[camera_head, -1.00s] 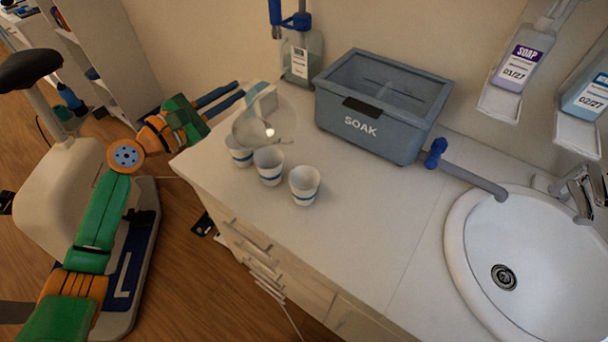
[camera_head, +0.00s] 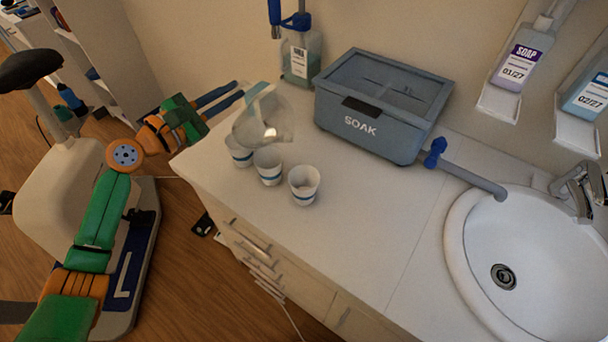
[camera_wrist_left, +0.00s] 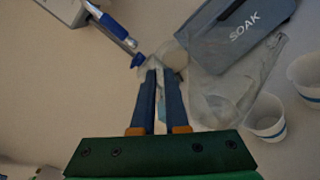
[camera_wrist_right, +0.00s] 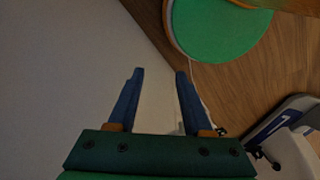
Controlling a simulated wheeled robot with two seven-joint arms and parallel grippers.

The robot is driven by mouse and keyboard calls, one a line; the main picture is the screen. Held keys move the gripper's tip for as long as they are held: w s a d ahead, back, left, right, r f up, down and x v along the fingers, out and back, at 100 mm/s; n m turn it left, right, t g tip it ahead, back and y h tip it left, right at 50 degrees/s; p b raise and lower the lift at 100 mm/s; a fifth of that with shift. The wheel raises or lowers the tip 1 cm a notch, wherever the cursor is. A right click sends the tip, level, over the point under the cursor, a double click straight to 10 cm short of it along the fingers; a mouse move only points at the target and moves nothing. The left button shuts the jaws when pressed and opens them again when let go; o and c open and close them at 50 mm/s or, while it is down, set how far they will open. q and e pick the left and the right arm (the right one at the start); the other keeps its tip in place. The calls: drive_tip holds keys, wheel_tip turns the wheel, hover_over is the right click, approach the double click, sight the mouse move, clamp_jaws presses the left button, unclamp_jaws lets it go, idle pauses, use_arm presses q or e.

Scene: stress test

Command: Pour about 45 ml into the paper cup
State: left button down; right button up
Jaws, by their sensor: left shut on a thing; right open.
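Three white paper cups with blue bands stand in a row on the counter: one at the left (camera_head: 239,157), one in the middle (camera_head: 268,173), one at the right (camera_head: 304,190). My left gripper (camera_head: 241,93) is shut on a clear jug (camera_head: 262,112), held tilted above the left and middle cups. The jug also shows in the left wrist view (camera_wrist_left: 222,92), right of the fingers, beside a cup (camera_wrist_left: 265,124). I see no stream, and cannot tell the liquid levels.
A blue-grey SOAK bin (camera_head: 365,138) stands behind the cups, with a pump bottle (camera_head: 301,62) to its left. A sink (camera_head: 540,255) is at the right, below wall soap dispensers (camera_head: 522,70).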

use_arm(q)
drive_tip(key=shift+a, duration=0.1)
idle(0.7)
drive_tip(key=shift+w+a+f+n, duration=0.1)
drive_tip(key=shift+w+a+n, duration=0.1)
drive_tip(key=shift+n, duration=0.2)
drive_tip(key=w+a+f+n+b, duration=0.4)
drive_tip(key=a+f+n, duration=0.1)
drive_tip(key=f+n, duration=0.1)
drive_tip(key=shift+a+f+n+h, duration=0.15)
drive_tip(key=shift+n+h, duration=0.15)
drive_tip(key=shift+n, duration=0.6)
idle(1.0)
